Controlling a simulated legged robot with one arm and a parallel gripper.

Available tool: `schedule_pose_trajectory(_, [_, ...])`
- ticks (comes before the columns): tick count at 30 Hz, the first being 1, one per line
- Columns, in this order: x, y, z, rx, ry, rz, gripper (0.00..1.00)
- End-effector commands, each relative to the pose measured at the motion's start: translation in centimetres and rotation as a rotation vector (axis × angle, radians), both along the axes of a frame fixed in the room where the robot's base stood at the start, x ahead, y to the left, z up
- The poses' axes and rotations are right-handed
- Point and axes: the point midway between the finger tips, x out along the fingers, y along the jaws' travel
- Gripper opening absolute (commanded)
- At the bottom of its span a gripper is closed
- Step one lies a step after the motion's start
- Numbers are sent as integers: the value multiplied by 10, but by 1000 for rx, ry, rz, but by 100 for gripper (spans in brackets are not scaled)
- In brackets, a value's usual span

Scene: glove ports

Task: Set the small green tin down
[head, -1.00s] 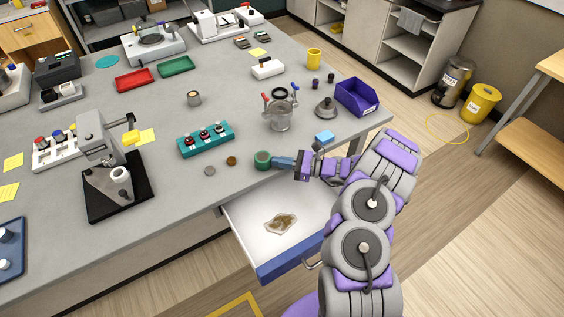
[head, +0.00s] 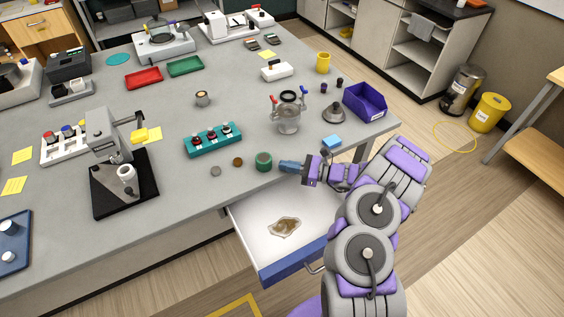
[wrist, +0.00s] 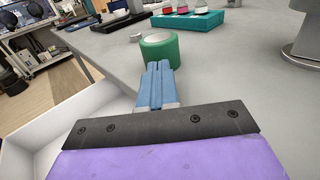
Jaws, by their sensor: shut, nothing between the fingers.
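The small green tin (head: 264,160) stands upright on the grey table (head: 330,183), near its front edge above the open drawer. It also shows in the wrist view (wrist: 160,52), straight ahead of the fingertips. My gripper (head: 282,165) is just to the right of the tin in the head view. Its blue fingers are together with nothing between them, and they also show in the wrist view (wrist: 158,68). In the head view a small gap shows between the tin and the fingertips.
An open drawer (head: 255,215) with a brown object (head: 284,227) lies below the table edge.

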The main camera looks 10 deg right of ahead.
Motion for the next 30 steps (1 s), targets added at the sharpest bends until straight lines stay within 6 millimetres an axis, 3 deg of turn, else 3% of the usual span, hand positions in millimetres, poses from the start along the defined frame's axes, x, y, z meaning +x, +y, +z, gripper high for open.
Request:
schedule_pose_trajectory(6, [-21,-45,1,-4,-1,-6,0])
schedule_pose_trajectory(15, [-40,-79,1,-10,1,-2,0])
schedule_pose_trajectory(21, [-44,-94,1,-3,-1,0,0])
schedule_pose_trajectory(30, [-44,-94,1,-2,0,0,0])
